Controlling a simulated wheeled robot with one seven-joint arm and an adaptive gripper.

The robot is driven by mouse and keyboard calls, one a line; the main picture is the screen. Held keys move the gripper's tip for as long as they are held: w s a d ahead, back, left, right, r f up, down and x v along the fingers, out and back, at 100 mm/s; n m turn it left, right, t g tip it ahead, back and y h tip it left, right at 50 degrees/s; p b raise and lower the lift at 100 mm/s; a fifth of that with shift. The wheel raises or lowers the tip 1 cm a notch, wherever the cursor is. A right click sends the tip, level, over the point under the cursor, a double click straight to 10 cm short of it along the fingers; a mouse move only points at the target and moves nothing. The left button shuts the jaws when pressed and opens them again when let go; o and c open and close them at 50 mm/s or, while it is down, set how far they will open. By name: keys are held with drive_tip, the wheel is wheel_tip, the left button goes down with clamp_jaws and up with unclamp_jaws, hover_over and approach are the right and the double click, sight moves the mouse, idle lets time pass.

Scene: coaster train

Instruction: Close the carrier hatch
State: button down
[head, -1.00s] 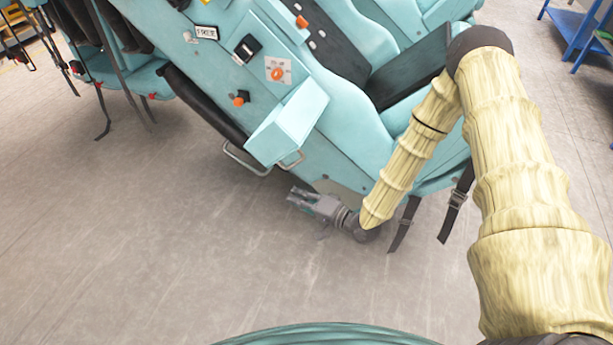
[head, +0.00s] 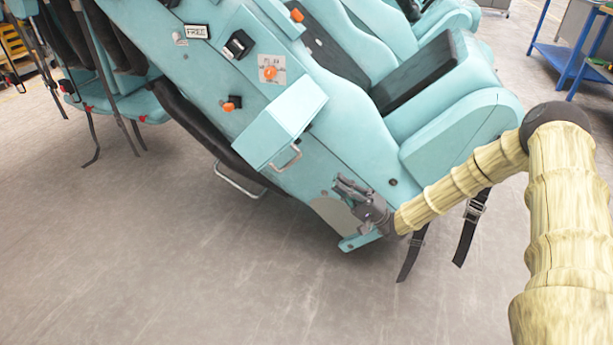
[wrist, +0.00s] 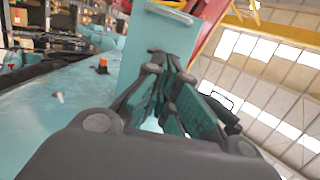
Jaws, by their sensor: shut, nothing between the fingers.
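The carrier (head: 335,130) is a teal coaster seat unit, tilted in the head view. A teal box-like hatch (head: 283,120) with a metal handle (head: 286,160) stands out from its side panel. I take this as the carrier hatch, and it looks swung out. In the wrist view a teal piece with a handle, probably the hatch (wrist: 148,42), rises beyond my fingers. My gripper (head: 343,184) is shut and empty, to the lower right of the hatch and apart from it, in front of the carrier's lower side. The fingers (wrist: 168,62) also show in the wrist view.
An orange knob (head: 270,72) on a plate and a second orange knob (head: 231,103) sit on the side panel. Black straps (head: 412,252) hang below the carrier. A blue rack (head: 560,55) stands at the back right. The grey floor (head: 180,260) is clear at the front.

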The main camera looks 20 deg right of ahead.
drive_tip(key=s+a+b+x, duration=0.1)
drive_tip(key=s+b+x, duration=0.1)
drive_tip(key=x, duration=1)
drive_tip(key=shift+a+b, duration=0.3)
drive_tip(key=shift+a, duration=0.15)
drive_tip(key=shift+s+a+r, duration=0.1)
drive_tip(key=shift+a+r, duration=0.05)
drive_tip(key=shift+r, duration=0.05)
